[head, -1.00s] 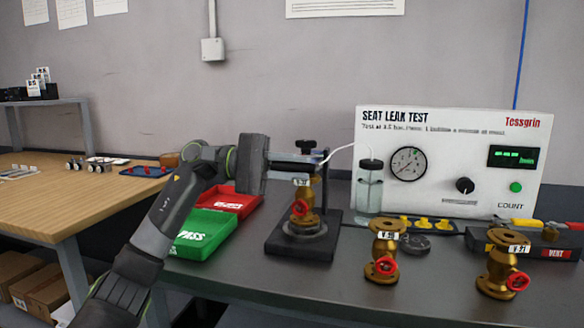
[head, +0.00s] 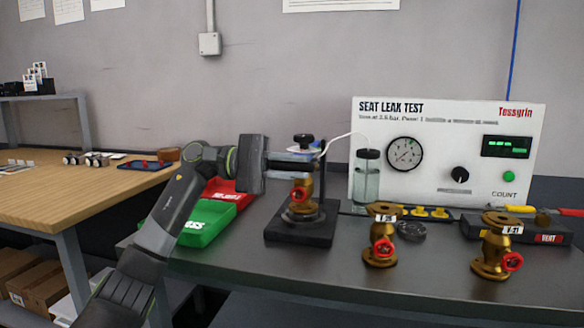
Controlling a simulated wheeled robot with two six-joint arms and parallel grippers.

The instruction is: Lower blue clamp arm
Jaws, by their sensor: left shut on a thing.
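The clamp stand (head: 325,215) has a dark base and post, with a black knob (head: 303,140) on top. A brass valve (head: 301,190) with a red handwheel stands upright on its base, beneath the clamp. My left gripper (head: 292,163) comes in level from the left at the top of this valve. It is shut on the blue clamp arm (head: 301,149), of which only a thin bluish strip shows; the fingers hide the rest. I cannot tell whether the clamp touches the valve. My right gripper is out of view.
Two brass valves, one nearer (head: 381,238) and one farther right (head: 494,250), stand on the grey bench. The leak-test panel (head: 450,160) and a water bottle (head: 367,180) are behind. Green (head: 196,225) and red (head: 222,190) trays lie left, behind my arm.

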